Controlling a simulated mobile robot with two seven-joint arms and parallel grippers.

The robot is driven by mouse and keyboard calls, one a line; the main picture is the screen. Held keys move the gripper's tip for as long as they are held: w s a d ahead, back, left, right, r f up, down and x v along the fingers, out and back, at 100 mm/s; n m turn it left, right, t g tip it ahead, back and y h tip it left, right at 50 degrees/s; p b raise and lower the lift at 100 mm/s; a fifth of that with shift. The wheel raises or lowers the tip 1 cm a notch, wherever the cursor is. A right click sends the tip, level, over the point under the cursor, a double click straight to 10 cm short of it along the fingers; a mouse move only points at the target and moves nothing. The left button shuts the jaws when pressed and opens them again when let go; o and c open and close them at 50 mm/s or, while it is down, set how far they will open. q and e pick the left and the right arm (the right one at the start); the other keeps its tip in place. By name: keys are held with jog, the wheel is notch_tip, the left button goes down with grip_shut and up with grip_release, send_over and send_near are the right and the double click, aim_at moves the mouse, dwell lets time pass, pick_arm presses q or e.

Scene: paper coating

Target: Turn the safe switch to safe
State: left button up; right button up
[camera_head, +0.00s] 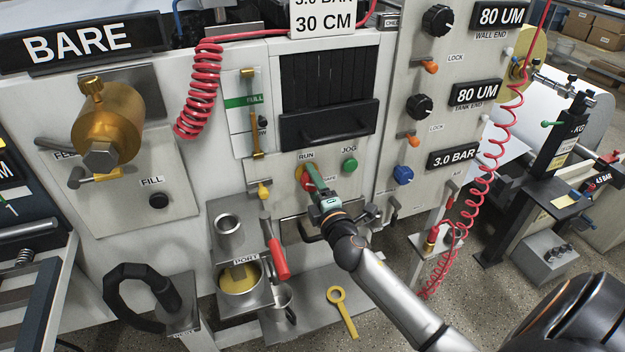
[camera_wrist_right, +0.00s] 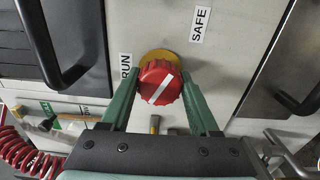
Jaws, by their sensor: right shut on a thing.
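The safe switch (camera_wrist_right: 161,90) is a round red knob with a white line, on a yellow base plate (camera_wrist_right: 158,56). The RUN label (camera_wrist_right: 126,66) is at its left and the SAFE label (camera_wrist_right: 200,25) at its upper right in the right wrist view. The white line slants from lower left to upper right. My right gripper (camera_head: 312,177) has its green fingers on both sides of the knob and is shut on it. In the head view the fingers hide part of the red knob (camera_head: 302,178). My left gripper is not in view.
A green JOG button (camera_head: 349,165) is just right of the switch. A dark handle bar (camera_head: 330,124) sits above. A red-handled lever (camera_head: 278,262) and a metal cup (camera_head: 240,280) stand below left. A red coiled hose (camera_head: 480,185) hangs at right.

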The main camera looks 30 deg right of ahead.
jog(key=n+p, duration=0.1)
jog(key=n, duration=0.4)
jog(key=shift+n, duration=0.3)
dwell(0.4)
jog(key=o, duration=1.4)
jog(key=shift+s, duration=0.1)
jog(key=shift+b+v, duration=0.75)
jog(key=shift+v, duration=5.45)
